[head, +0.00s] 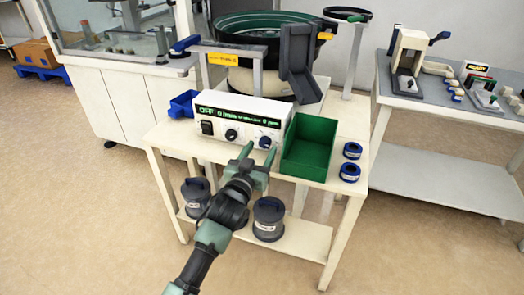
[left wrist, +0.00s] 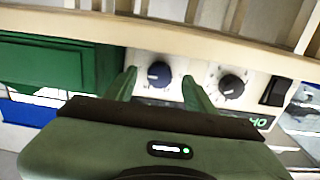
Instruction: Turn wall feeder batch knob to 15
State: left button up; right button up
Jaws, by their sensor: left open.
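A white control box (head: 216,109) with a green-lit display stands on a small cream table. Its front carries two dark knobs, a left one (head: 231,135) and a right one (head: 265,142), and a black switch (head: 207,127). My left gripper (head: 259,153) is open, its green fingers pointing at the right knob. In the left wrist view the box appears upside down. There the blue-black right knob (left wrist: 158,75) lies between the fingertips (left wrist: 158,80), with a gap on each side. The other knob (left wrist: 231,86) is outside the fingers. The knob markings are too small to read. My right gripper is not in view.
A green bin (head: 308,150) stands close right of the box, and a small blue bin (head: 183,104) to its left. Two blue-dark rings (head: 351,160) sit at the table's right edge. Dark canisters (head: 268,219) stand on the lower shelf. A bowl feeder (head: 262,45) is behind.

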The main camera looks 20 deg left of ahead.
pick_arm(q)
jog(key=shift+w, duration=0.75)
grip_shut()
